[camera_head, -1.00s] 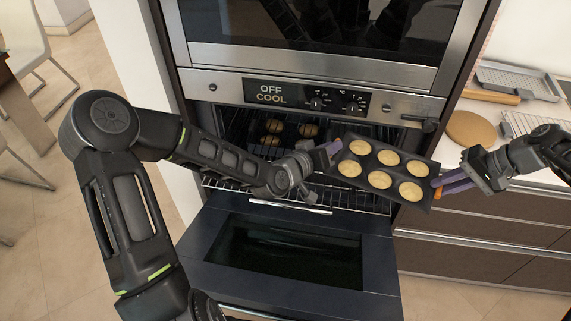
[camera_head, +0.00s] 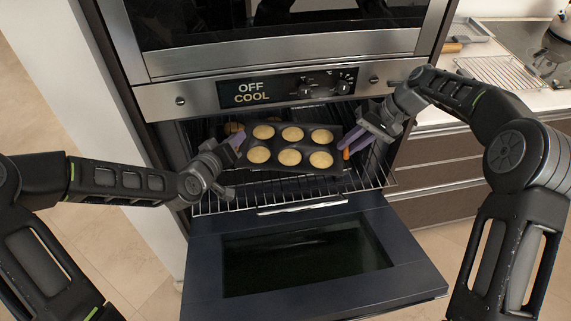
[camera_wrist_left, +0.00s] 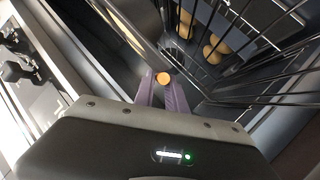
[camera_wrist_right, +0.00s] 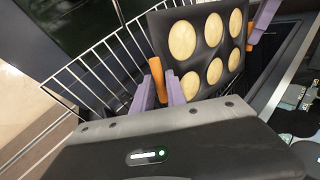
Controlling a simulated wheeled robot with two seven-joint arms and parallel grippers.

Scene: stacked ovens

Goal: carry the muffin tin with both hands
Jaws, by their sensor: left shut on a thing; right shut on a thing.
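The muffin tin (camera_head: 275,144) is dark with several golden muffins and orange handles. In the head view it is held at the oven opening, above the pulled-out wire rack; I cannot tell if it touches the rack. My left gripper (camera_head: 237,141) is shut on its left handle (camera_wrist_left: 163,78), whose round orange end shows in the left wrist view. My right gripper (camera_head: 352,142) is shut on the right handle (camera_wrist_right: 160,81). The right wrist view shows the tin (camera_wrist_right: 199,58) with my left fingers (camera_wrist_right: 263,20) at its far end.
The oven door (camera_head: 310,285) hangs open below the wire rack (camera_head: 300,197). The counter at right holds a cooling rack (camera_head: 500,72). The control panel (camera_head: 320,87) is just above the opening.

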